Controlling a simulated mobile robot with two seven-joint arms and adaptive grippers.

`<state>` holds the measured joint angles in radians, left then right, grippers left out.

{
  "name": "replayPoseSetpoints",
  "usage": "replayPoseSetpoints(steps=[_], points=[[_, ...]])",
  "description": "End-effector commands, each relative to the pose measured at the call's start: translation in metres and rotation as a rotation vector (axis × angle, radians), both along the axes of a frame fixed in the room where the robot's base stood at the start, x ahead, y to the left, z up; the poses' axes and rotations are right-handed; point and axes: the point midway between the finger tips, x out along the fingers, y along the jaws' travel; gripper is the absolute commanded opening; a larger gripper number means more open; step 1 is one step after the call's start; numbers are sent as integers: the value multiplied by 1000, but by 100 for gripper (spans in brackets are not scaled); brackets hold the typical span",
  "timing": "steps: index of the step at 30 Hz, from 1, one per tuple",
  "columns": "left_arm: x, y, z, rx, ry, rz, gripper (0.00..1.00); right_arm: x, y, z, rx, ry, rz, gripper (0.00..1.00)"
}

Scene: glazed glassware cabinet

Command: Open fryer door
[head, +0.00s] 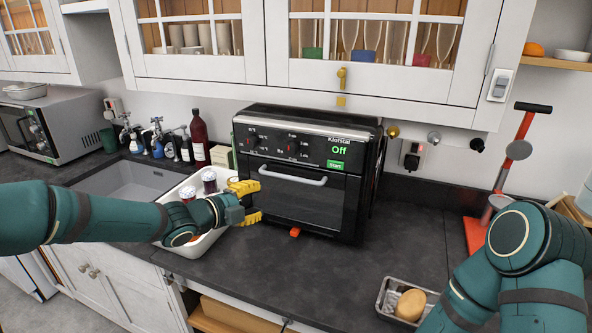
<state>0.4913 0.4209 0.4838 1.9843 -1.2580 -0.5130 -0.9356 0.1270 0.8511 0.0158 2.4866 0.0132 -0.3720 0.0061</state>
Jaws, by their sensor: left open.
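The fryer (305,172) is a black countertop oven with a display reading "Off" in green. Its front door (300,200) has a dark window and looks shut. A light horizontal handle (292,175) runs along the door's top. My left gripper (256,201) has yellow fingers, one above the other. It is open and empty at the left edge of the fryer front, left of and a little below the handle. I cannot tell whether it touches the fryer. My right arm comes in at the lower right, and its gripper is out of the picture.
A white tray (197,247) with red-lidded jars (209,181) lies under my left forearm. A sink (125,182) and bottles are at the left. A metal tray (386,303) with a potato-like item sits at the front right. Glazed cabinets (370,85) hang above.

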Motion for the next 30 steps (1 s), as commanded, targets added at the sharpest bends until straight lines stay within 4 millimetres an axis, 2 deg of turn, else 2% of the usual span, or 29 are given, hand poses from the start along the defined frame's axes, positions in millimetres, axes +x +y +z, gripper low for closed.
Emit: replayPoseSetpoints(steps=[1,3,6,11,24,30], points=[[1,2,11,31,-42,-12,42,0,0,2,0,-1,-1,47],[2,3,19,62,-80,-25,42,1,0,2,0,-2,-2,47],[4,2,23,82,-104,-35,42,1,0,2,-1,-1,-2,47],[16,-9,19,80,-104,-37,42,0,0,0,0,-1,-1,47],[78,-63,3,77,-101,-37,42,-1,0,-3,0,2,2,47],[97,-79,-1,77,-102,-35,42,-1,0,-2,0,2,2,47]])
